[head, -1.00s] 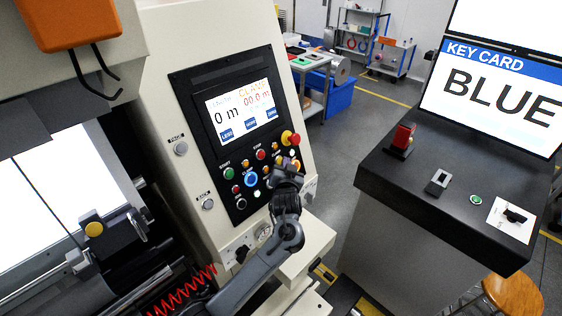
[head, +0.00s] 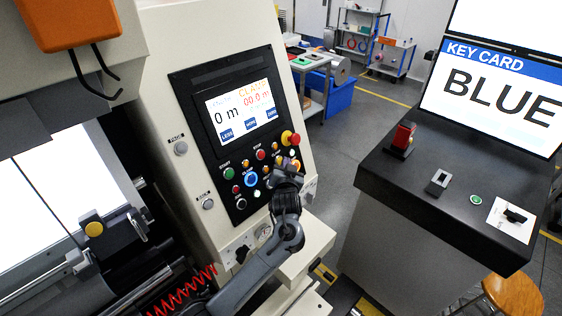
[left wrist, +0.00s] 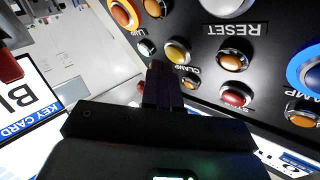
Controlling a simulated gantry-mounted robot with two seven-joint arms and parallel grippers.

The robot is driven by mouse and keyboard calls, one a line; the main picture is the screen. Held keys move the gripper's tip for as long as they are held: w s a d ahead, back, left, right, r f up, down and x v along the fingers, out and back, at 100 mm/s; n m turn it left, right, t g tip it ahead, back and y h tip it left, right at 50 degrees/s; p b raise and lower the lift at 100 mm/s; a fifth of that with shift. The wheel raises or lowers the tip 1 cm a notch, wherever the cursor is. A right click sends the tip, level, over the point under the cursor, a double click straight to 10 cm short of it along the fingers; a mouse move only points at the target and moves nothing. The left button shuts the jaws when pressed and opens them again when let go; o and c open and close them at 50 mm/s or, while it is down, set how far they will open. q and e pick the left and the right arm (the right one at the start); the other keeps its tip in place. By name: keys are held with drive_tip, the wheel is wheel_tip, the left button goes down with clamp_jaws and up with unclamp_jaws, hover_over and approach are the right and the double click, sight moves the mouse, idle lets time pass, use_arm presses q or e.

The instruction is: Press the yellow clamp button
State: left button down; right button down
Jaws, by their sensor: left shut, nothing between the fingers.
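The yellow button (left wrist: 177,52) sits on the black control panel, next to a label reading CLAMP, in the left wrist view. My left gripper (left wrist: 163,72) is shut and empty, its fingertips just beside and below the yellow button in that view. I cannot tell whether they touch it. In the head view my left gripper (head: 289,172) is at the lower right of the control panel (head: 196,152) and covers some of its buttons. The yellow button cannot be made out clearly there. My right gripper is not in view.
Close by are a blue-ringed button (head: 251,180), a green button (head: 229,174) and a red knob (head: 294,139). The panel screen (head: 240,110) is lit. A dark console (head: 410,190) with a BLUE key card display (head: 490,98) stands at the right.

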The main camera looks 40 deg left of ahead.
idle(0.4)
use_arm(q)
drive_tip(key=shift+a, duration=0.2)
drive_tip(key=shift+a+f, duration=0.2)
drive_tip(key=shift+a, duration=0.05)
idle(0.3)
drive_tip(key=shift+d+r+p, duration=0.2)
drive_tip(key=shift+d+p, duration=0.2)
drive_tip(key=shift+p, duration=0.35)
drive_tip(key=shift+d+r, duration=0.1)
